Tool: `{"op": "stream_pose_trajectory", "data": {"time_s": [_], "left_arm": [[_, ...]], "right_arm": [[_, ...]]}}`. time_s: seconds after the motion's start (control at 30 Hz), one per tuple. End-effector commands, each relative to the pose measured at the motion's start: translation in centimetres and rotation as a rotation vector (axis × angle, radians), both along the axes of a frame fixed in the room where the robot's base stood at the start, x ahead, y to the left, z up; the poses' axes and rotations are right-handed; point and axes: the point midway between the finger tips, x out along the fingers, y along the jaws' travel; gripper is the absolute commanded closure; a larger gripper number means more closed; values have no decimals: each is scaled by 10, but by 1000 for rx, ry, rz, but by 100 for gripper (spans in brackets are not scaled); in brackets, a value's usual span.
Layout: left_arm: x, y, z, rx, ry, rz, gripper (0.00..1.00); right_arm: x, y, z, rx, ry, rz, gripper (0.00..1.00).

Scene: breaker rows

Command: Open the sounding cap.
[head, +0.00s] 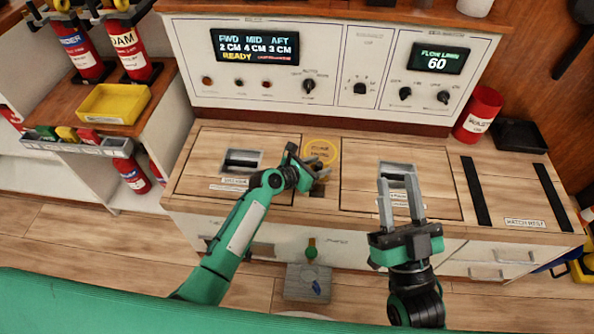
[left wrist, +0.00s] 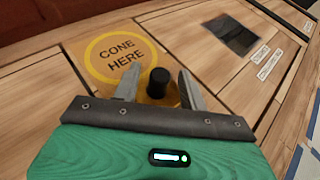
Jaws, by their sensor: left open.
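The sounding cap appears to be a black knob (left wrist: 158,83) on a yellow disc in the left wrist view, close to the round "CONE HERE" mark (left wrist: 118,55). My left gripper (left wrist: 159,78) is open, with one finger on each side of the knob. I cannot tell whether they touch it. In the head view my left gripper (head: 312,164) is at the wooden counter just in front of the yellow mark (head: 322,151) and mostly hides the cap. My right gripper (head: 401,188) is open and empty over the right hatch.
Two recessed hatch handles (head: 241,161) and (head: 397,170) flank the mark. A console with displays (head: 253,47) stands behind. A red "WASTE" can (head: 478,113) and black tray (head: 520,135) are at right. A yellow tray (head: 114,103) and extinguishers (head: 132,50) are at left.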

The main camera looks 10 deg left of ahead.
Motion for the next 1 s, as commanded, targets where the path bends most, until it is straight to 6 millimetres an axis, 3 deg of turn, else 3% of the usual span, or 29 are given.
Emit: {"op": "stream_pose_trajectory", "data": {"time_s": [0.37,0.7,0.8,1.0], "left_arm": [[-30,30,20,1,-1,1,57],[-61,61,37,2,0,1,57],[-69,69,42,1,0,0,57],[-81,81,48,1,0,1,57]], "right_arm": [[-1,23,-70,-93,395,66,64],[-31,40,-140,-183,754,141,64],[-40,42,-154,-206,835,157,64],[-41,36,-160,-242,904,150,64]]}}
